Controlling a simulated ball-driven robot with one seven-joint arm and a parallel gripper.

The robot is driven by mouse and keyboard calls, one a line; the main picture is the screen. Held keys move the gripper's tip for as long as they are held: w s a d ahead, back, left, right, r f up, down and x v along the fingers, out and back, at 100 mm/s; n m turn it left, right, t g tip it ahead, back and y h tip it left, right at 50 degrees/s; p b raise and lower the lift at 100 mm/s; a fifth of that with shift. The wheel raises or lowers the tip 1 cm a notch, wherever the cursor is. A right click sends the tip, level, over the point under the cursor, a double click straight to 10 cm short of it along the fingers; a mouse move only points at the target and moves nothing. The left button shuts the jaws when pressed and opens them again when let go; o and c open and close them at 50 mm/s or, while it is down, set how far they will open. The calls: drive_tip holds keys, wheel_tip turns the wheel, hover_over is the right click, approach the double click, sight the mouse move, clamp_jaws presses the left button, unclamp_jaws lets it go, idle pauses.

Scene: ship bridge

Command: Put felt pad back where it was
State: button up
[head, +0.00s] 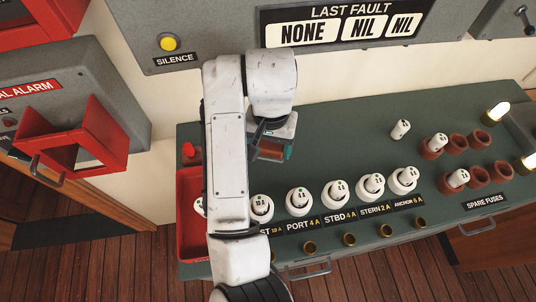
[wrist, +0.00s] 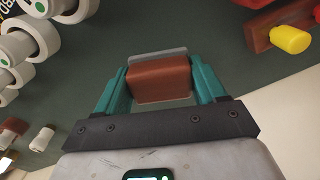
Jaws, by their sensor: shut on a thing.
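My gripper (wrist: 160,82) has teal fingers closed on the two ends of a reddish-brown block with a thin grey layer along its far side, which I take to be the felt pad (wrist: 158,80). In the head view my gripper (head: 270,150) is over the back left part of the green bench top, with the brown pad (head: 272,148) partly hidden by my wrist. I cannot tell whether the pad touches the bench. No mark for its former place can be made out.
The green bench (head: 350,155) has a row of white fuse holders (head: 299,201) at the front and brown spare-fuse cups (head: 479,176) at right. One white fuse (head: 400,130) stands apart. A red tray (head: 190,250) is at left. A yellow-ended object (wrist: 290,39) shows in the wrist view.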

sight(268, 153)
drive_tip(key=shift+w+a+f, duration=0.2)
drive_tip(key=shift+w+f, duration=0.05)
drive_tip(key=shift+f, duration=0.2)
wheel_tip(268, 153, down, 2)
drive_tip(key=shift+f+b, duration=0.15)
drive_tip(key=shift+b, duration=0.8)
drive_tip(key=shift+a+f+p, duration=0.1)
drive_tip(key=shift+f+p, duration=0.3)
drive_tip(key=shift+f, duration=0.1)
drive_tip(key=o, duration=1.1)
wheel_tip(268, 153, up, 12)
drive_tip(key=p, duration=0.4)
